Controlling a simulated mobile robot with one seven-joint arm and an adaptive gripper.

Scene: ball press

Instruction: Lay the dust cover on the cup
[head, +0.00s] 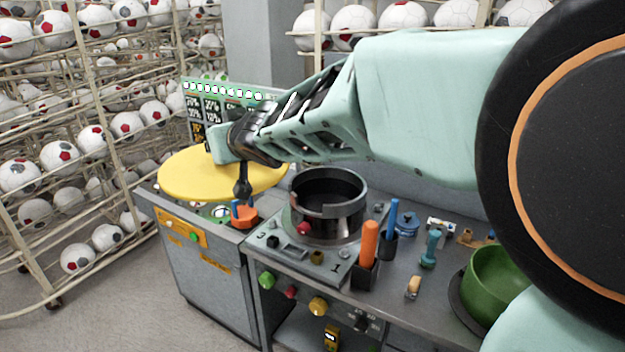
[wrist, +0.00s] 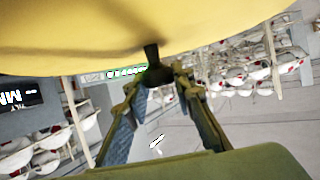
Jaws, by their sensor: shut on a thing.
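The dust cover (head: 190,178) is a wide yellow disc, held roughly level above the left cabinet, left of the cup. Its yellow face fills the top of the wrist view (wrist: 150,30), with a dark stem (wrist: 152,62) between the fingers. My gripper (wrist: 155,85) is shut on that stem. In the head view my gripper (head: 237,150) overlaps the disc and its fingertips are hard to make out. The cup (head: 329,208) is a dark, round, open vessel with a notched rim on the bench. The cover is apart from it.
An orange and blue piece (head: 243,215) sits near the cup's left. An orange-handled tool in a holder (head: 366,272), a blue tool (head: 391,220) and a teal piece (head: 430,248) stand right of it. A green bowl (head: 495,280) is farther right. Ball racks (head: 100,140) stand behind.

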